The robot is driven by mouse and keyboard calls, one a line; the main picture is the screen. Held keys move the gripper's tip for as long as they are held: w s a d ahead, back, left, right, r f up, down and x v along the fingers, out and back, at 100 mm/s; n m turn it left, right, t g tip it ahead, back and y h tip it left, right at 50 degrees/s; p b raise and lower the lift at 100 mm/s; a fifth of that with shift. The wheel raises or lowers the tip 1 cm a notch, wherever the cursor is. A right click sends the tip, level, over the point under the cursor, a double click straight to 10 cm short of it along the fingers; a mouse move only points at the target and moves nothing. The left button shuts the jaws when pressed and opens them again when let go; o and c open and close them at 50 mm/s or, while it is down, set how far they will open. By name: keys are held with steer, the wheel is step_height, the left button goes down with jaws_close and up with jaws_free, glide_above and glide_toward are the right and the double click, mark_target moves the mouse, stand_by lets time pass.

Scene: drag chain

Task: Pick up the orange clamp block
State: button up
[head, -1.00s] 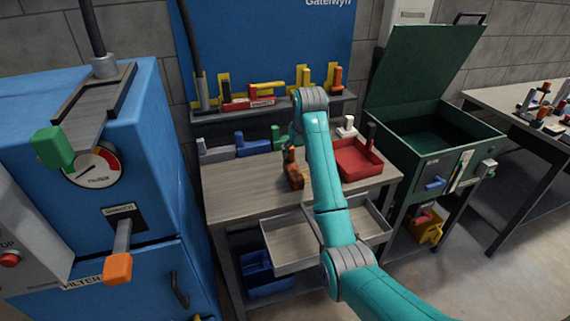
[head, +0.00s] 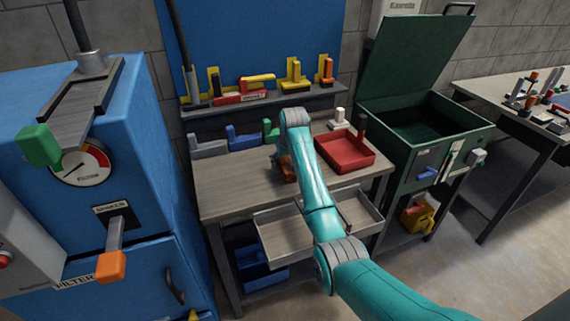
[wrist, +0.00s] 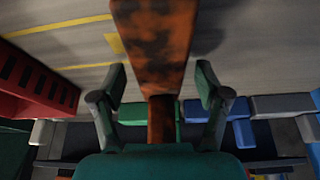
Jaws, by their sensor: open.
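The orange clamp block (head: 287,172), rusty orange with dark patches, sits on the wooden workbench and is partly hidden by my arm in the head view. In the wrist view the orange clamp block (wrist: 154,45) fills the top centre, a broad part with a narrower stem below. My gripper (wrist: 160,80) is open, with one finger on each side of the block's lower part. Gaps show between the fingers and the stem. In the head view my gripper is mostly hidden behind my arm's end.
A red tray (head: 345,162) stands to the right on the workbench (head: 235,185), and a white piece (head: 339,118) behind it. Grey and blue blocks (head: 243,138) line the back left. A shelf (head: 265,101) with yellow and red parts is above. An open drawer (head: 290,240) juts out below.

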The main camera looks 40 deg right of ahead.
jaws_close()
stand_by(0.3)
